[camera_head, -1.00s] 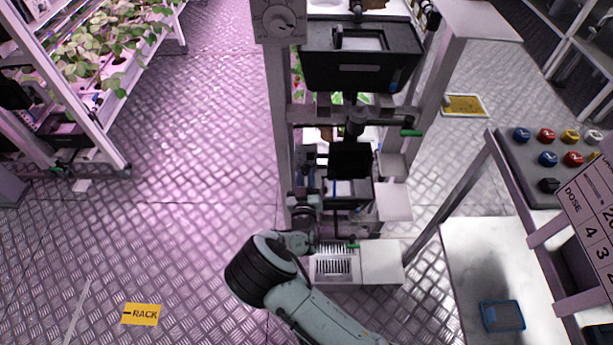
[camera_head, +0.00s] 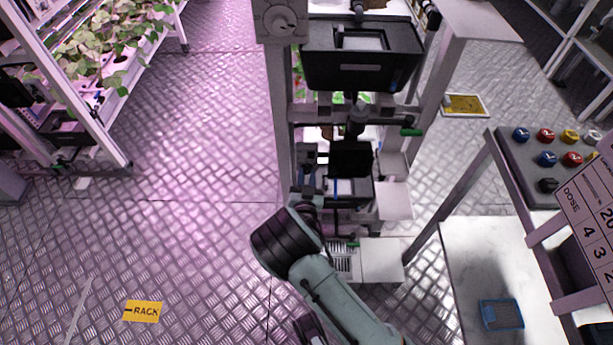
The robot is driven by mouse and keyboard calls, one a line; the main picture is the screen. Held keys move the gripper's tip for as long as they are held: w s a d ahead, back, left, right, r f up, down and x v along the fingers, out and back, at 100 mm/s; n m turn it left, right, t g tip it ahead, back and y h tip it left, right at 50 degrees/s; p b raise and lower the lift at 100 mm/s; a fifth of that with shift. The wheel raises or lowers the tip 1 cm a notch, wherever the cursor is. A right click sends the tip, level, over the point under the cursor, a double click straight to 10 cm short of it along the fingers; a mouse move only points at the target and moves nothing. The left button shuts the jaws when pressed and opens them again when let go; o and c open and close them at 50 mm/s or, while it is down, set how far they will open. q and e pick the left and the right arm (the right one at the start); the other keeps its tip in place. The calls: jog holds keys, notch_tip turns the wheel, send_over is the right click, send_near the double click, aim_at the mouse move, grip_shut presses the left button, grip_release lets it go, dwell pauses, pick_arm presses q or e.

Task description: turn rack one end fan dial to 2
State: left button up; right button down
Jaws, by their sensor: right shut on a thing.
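A pale round dial (camera_head: 282,19) sits on a grey plate at the top of the near end post of the rack (camera_head: 280,110). Its markings are too small to read. My right arm comes in from the bottom, and my right gripper (camera_head: 307,178) is low beside the rack's end post, well below that dial in the picture. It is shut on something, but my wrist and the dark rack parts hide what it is. My left gripper does not show.
Black bins (camera_head: 360,75) hang in the rack, with a green-tipped handle (camera_head: 411,132) sticking out right. A white table (camera_head: 470,255) with a blue-rimmed tray (camera_head: 501,314) and a panel of coloured knobs (camera_head: 530,185) stand at right. The floor at left is open.

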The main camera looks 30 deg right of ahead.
jog(key=shift+f, duration=0.1)
jog(key=c, duration=0.9)
grip_release()
jog(key=shift+s, duration=0.1)
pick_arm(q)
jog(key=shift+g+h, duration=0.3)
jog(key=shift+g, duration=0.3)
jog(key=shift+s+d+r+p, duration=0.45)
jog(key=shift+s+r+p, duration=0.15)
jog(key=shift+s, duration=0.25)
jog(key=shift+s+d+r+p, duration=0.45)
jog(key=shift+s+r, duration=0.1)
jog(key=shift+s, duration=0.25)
pick_arm(e)
jog(key=shift+v, duration=6.7)
